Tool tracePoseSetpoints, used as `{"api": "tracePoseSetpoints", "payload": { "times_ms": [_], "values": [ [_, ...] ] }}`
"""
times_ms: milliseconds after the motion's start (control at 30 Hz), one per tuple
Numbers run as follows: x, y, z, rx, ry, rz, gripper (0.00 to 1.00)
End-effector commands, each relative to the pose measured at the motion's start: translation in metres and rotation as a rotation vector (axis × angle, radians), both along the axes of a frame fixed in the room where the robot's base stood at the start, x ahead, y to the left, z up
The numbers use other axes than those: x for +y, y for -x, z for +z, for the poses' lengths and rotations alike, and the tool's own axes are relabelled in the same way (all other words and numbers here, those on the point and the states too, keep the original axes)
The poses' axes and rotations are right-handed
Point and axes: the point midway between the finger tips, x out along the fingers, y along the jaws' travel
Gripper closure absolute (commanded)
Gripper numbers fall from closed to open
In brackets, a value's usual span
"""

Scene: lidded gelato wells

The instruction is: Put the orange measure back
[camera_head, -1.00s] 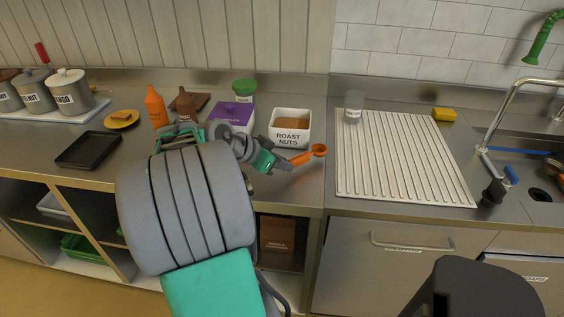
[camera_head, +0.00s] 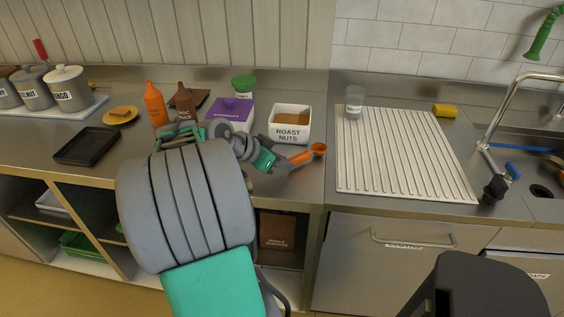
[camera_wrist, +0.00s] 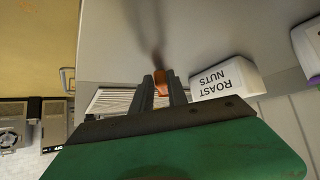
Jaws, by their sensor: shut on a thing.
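My gripper (camera_head: 284,165) is shut on the orange measure (camera_head: 310,154), a scoop with a small round cup and a short handle. It holds the measure above the steel counter, in front of the white ROAST NUTS tub (camera_head: 290,123), with the cup end pointing right. In the wrist view the jaws (camera_wrist: 160,88) close around the orange handle (camera_wrist: 163,78), and the ROAST NUTS tub (camera_wrist: 228,77) is beside them. The tub is open and brown contents show inside it.
A purple-lidded tub (camera_head: 232,110) stands left of the ROAST NUTS tub, with a green-lidded jar (camera_head: 243,86) behind. A ribbed draining board (camera_head: 400,155) lies right, with a clear cup (camera_head: 354,98) at its back corner. Sauce bottles (camera_head: 155,106) stand left.

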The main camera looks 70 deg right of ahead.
Motion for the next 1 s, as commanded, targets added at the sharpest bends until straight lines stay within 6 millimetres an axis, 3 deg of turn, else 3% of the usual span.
{"api": "tracePoseSetpoints", "payload": {
  "times_ms": [700, 733, 800, 1000],
  "values": [
    [0.0, 0.0, -0.011, 0.0, 0.0, 0.0, 1.0],
    [0.0, 0.0, -0.011, 0.0, 0.0, 0.0, 0.8],
    [0.0, 0.0, -0.011, 0.0, 0.0, 0.0, 0.74],
    [0.0, 0.0, -0.011, 0.0, 0.0, 0.0, 0.74]
  ]
}}
